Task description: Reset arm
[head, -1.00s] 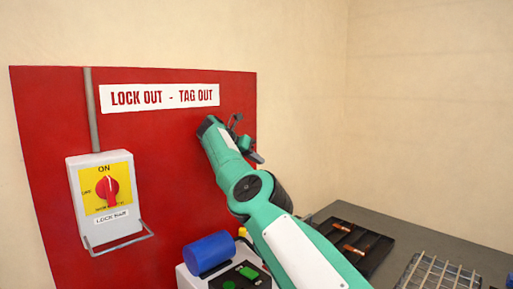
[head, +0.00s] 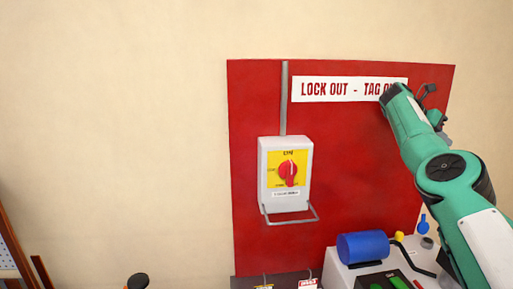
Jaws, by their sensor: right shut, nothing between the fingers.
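My right arm comes in from the lower right, and my right gripper (head: 433,110) is raised in front of the right part of the red board. It is shut and empty, seen small and partly behind the wrist. The arm covers the end of the "LOCK OUT - TAG OUT" sign (head: 335,89). My left gripper is not in view.
A white switch box (head: 266,172) with a red rotary knob (head: 288,172) and a wire bar hangs on the red board (head: 350,150). Below right stands a machine with a blue cylinder (head: 362,247) and green buttons. Tags lie at the bottom edge. The left wall is bare.

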